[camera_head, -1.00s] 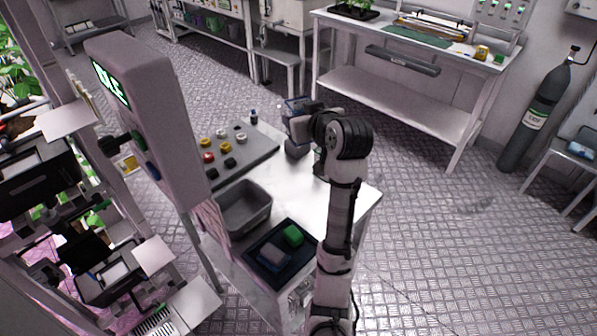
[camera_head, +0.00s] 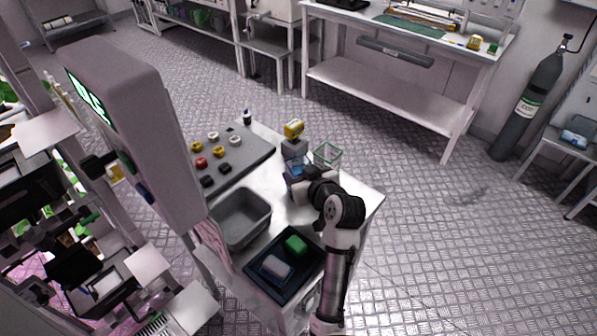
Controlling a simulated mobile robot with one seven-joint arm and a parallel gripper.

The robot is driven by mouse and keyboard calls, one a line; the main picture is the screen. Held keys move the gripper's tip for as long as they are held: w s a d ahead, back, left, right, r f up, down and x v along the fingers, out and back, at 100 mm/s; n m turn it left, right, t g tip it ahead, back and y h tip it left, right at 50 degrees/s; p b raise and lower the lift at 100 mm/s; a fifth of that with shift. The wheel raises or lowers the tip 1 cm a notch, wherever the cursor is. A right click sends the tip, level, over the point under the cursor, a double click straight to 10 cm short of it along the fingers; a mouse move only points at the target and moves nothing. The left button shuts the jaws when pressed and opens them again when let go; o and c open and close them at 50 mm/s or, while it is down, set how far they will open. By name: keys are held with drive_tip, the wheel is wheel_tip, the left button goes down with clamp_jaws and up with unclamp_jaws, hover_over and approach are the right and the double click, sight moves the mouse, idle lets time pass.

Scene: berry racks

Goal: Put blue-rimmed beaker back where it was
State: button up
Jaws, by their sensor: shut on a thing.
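The blue-rimmed beaker (camera_head: 293,162) is a small clear vessel at the middle of the white table, in front of a grey block. My gripper (camera_head: 297,176) is shut on it from the near right side. The gripper and wrist hide part of the beaker. It looks upright and low over the table top, but I cannot tell whether its base touches. A clear green-rimmed beaker (camera_head: 327,156) stands just to the right, apart from it.
The grey block (camera_head: 294,146) with a yellow item (camera_head: 293,128) stands close behind. A grey panel with several knobs (camera_head: 247,158) lies left. A grey bin (camera_head: 266,215) and a dark tray (camera_head: 262,289) with a green and a pale block are nearer. The table's right strip is clear.

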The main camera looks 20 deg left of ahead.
drive_tip(key=shift+w+f, duration=0.1)
drive_tip(key=shift+f, duration=0.2)
drive_tip(key=shift+r, duration=0.15)
drive_tip(key=o, duration=0.8)
drive_tip(key=shift+f, duration=0.2)
drive_tip(key=shift+c, duration=0.2)
drive_tip(key=shift+r, duration=0.15)
drive_tip(key=shift+d, duration=0.1)
drive_tip(key=b+v, duration=0.3)
drive_tip(key=v, duration=0.9)
drive_tip(key=shift+b, duration=0.35)
